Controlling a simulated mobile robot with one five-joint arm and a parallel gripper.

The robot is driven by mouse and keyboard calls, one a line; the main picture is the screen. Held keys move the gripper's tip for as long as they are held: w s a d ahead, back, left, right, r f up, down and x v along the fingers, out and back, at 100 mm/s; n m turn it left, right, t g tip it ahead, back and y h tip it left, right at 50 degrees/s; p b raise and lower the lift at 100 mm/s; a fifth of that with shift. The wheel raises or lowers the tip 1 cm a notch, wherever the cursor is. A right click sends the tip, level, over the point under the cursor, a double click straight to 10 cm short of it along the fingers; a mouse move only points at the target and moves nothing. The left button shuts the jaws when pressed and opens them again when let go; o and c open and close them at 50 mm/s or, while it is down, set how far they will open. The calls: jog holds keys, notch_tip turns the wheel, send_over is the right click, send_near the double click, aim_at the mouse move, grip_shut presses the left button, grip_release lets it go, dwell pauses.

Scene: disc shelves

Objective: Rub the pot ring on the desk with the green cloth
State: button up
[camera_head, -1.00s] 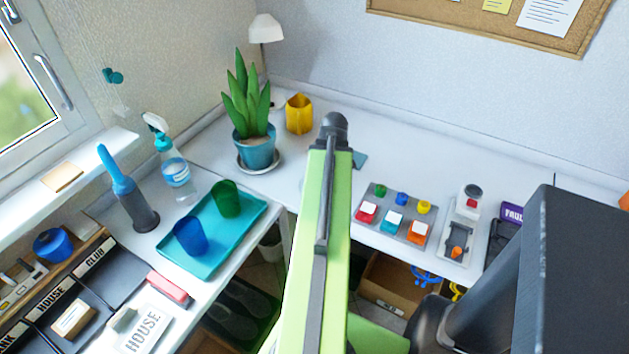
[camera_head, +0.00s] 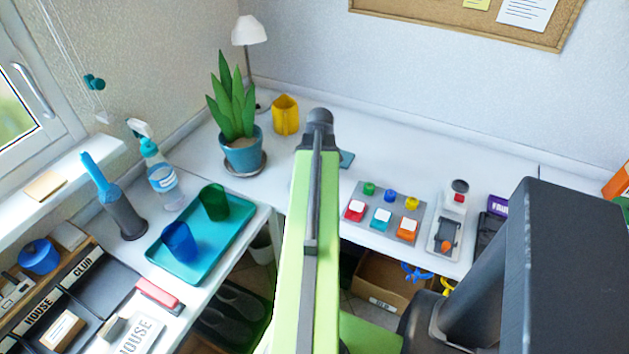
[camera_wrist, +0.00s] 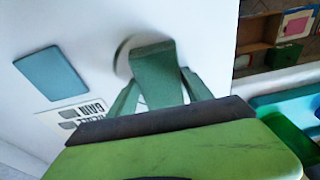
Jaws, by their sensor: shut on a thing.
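In the wrist view my gripper (camera_wrist: 155,92) is shut on the green cloth (camera_wrist: 153,62), which hangs in folds over the white desk (camera_wrist: 95,25). A faint grey ring mark, the pot ring (camera_wrist: 123,52), shows on the desk beside the cloth's upper left edge. The cloth hides the rest of the ring. I cannot tell whether the cloth touches the desk. In the head view my lime-green arm hides the gripper, cloth and ring. The plant pot (camera_head: 242,155) stands upright on its saucer, left of the arm.
A flat blue square (camera_wrist: 50,72) and a printed card (camera_wrist: 72,115) lie near the cloth. A yellow holder (camera_head: 285,115) stands at the back. A button panel (camera_head: 382,215) is right of the arm. A teal tray (camera_head: 240,225) with two cups is at left.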

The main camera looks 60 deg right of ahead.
aim_at(284, 172)
jog(key=shift+w, duration=5.05)
jog(key=shift+d, duration=1.15)
jog(key=shift+s+a, duration=0.15)
jog(key=shift+s, duration=5.95)
jog(key=shift+r, duration=0.1)
notch_tip(284, 172, up, 6)
jog(key=p, duration=0.6)
